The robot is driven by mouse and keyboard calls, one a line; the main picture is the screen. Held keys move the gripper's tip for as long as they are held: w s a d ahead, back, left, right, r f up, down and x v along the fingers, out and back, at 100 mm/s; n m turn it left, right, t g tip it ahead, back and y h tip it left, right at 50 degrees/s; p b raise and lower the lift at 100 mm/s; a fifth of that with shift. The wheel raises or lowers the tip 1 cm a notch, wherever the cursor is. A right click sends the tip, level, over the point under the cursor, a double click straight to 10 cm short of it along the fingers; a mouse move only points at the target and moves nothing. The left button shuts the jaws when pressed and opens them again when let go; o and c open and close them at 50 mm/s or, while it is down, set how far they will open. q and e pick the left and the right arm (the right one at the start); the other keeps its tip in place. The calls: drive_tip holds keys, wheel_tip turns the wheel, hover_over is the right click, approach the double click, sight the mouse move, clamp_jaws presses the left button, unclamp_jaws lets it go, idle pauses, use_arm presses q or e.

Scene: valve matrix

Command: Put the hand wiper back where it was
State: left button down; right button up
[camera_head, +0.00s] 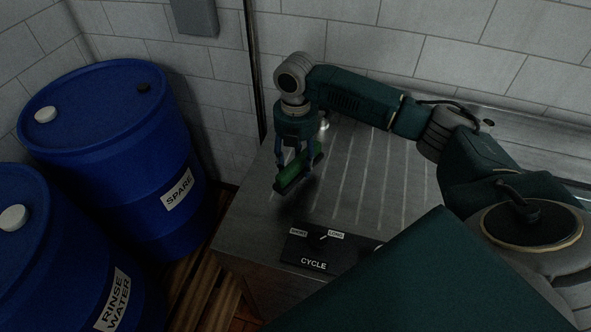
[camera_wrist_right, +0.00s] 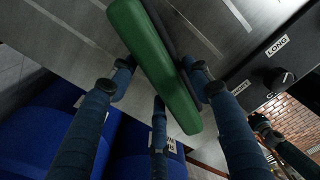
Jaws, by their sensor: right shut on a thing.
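The hand wiper (camera_head: 293,177) is a green bar with a dark edge. My right gripper (camera_head: 298,160) is shut on it near the left end of the grooved metal counter (camera_head: 365,185). In the right wrist view the green wiper (camera_wrist_right: 155,62) lies slantwise between the blue fingers of my right gripper (camera_wrist_right: 160,95), with its dark strip along one side. I cannot tell whether the wiper touches the counter or is held just above it. My left gripper is not in view.
A black CYCLE panel (camera_head: 313,264) with a SHORT/LONG knob is on the counter's front. Blue drums marked SPARE (camera_head: 120,150) and RINSE WATER (camera_head: 60,260) stand at the left. A tiled wall (camera_head: 400,45) runs behind. The grooved area right of the gripper is clear.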

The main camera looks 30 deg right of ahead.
sight(296, 174)
wheel_tip(296, 174, down, 4)
drive_tip(key=shift+f+p, duration=0.1)
drive_tip(key=shift+p, duration=0.4)
drive_tip(key=shift+f, duration=0.3)
drive_tip(key=shift+f, duration=0.1)
drive_tip(key=o, duration=1)
